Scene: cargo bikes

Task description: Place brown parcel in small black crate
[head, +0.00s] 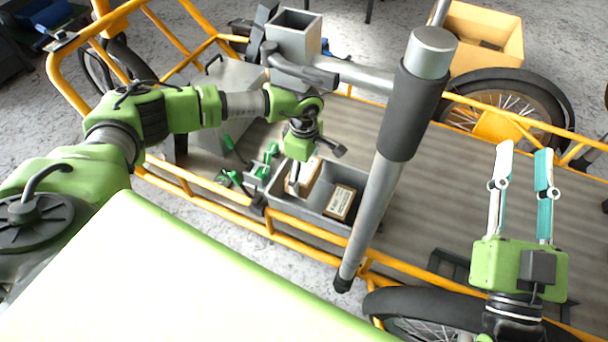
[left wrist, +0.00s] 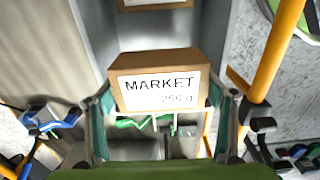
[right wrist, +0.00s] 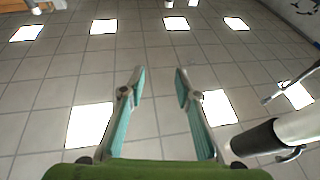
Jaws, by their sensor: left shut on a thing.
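A brown parcel with a white "MARKET" label (left wrist: 158,88) is between the fingers of my left gripper (left wrist: 163,105), which is shut on it. In the head view, this parcel (head: 309,176) is at the left end of a grey bin (head: 282,203), with my left gripper (head: 297,178) over it. I cannot tell whether it touches the bin floor. A second brown parcel (head: 341,203) lies in the bin, to the right. A black slatted crate (head: 449,265) shows partly at the right, behind my right gripper. My right gripper (head: 524,153) is open and empty.
The bin stands on the cargo bike's grey deck (head: 425,190), inside a yellow frame. A small tray with green-handled tools (head: 258,172) is left of the bin. A thick grey post (head: 392,150) rises between bin and black crate. The right deck is mostly bare.

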